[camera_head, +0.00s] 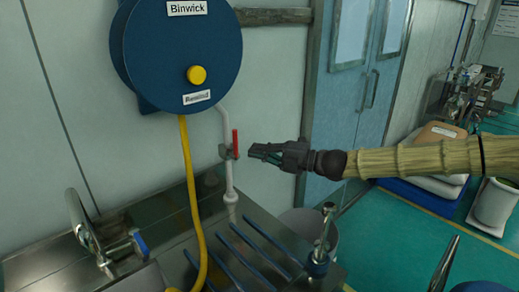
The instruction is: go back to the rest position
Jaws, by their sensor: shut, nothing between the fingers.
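My gripper (262,152) is in the middle of the picture, at the end of my arm, which comes in from the right in a ribbed straw-coloured sleeve. Its fingers point left and are shut with nothing between them. The fingertips appear close to the red lever (235,143) of a valve on a pale pipe (230,183); I cannot tell the gap in depth. My gripper is over the far side of the metal bench, above its top.
A blue hose reel (165,45) marked Binwick hangs on the wall, with a yellow hose (190,195) running down. The metal bench (165,225) carries blue bars and a clamp (322,245). Blue doors (350,105) stand behind.

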